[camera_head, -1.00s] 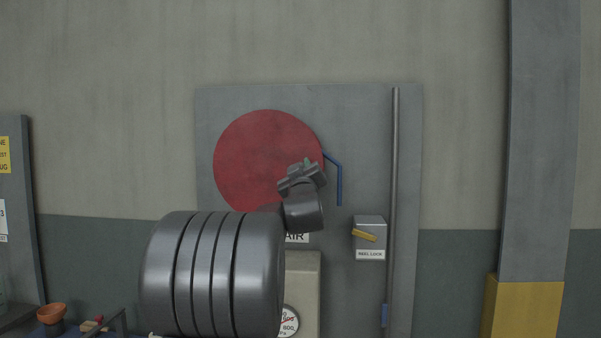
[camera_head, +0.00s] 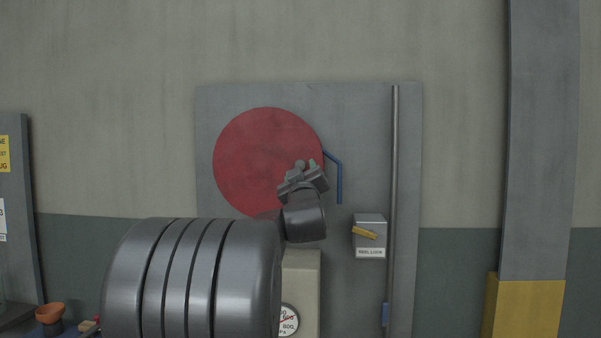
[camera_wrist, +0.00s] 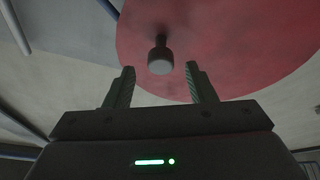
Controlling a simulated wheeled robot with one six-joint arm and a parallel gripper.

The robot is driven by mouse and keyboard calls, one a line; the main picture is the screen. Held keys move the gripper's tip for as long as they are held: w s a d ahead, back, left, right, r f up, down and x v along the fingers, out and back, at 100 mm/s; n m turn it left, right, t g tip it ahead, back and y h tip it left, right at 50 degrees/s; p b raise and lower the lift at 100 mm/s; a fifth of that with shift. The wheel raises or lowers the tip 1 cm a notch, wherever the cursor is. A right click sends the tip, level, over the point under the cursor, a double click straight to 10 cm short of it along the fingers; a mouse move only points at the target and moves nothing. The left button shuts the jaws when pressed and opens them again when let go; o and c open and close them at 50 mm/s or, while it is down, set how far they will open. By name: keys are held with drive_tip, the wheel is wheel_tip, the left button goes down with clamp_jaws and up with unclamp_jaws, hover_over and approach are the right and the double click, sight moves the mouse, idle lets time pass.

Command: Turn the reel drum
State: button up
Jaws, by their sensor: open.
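The reel drum (camera_head: 255,150) is a large red disc on a grey wall panel. It also fills the upper right of the wrist view (camera_wrist: 240,40). A dark knob with a grey end (camera_wrist: 160,58) stands out from the drum; in the head view its round end (camera_head: 299,165) shows just above my gripper. My gripper (camera_head: 305,174) is in front of the drum's lower right part. In the wrist view my gripper (camera_wrist: 162,88) is open, with its green-lined fingers apart. The knob appears between and beyond the fingertips, with nothing held.
A blue bent hose (camera_head: 338,178) hangs right of the drum. Below it is a reel lock box (camera_head: 369,250) with a yellow lever (camera_head: 364,233). A vertical pipe (camera_head: 394,180) stands right of these. A gauge (camera_head: 289,319) and an orange bowl (camera_head: 50,312) are low down.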

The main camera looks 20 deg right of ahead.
sight(300, 165)
drive_tip(key=b+v, duration=0.2)
drive_tip(key=v, duration=0.7)
drive_tip(key=shift+s, duration=0.3)
drive_tip(key=p+x, duration=0.4)
drive_tip(key=x, duration=0.9)
drive_tip(key=shift+w, duration=0.45)
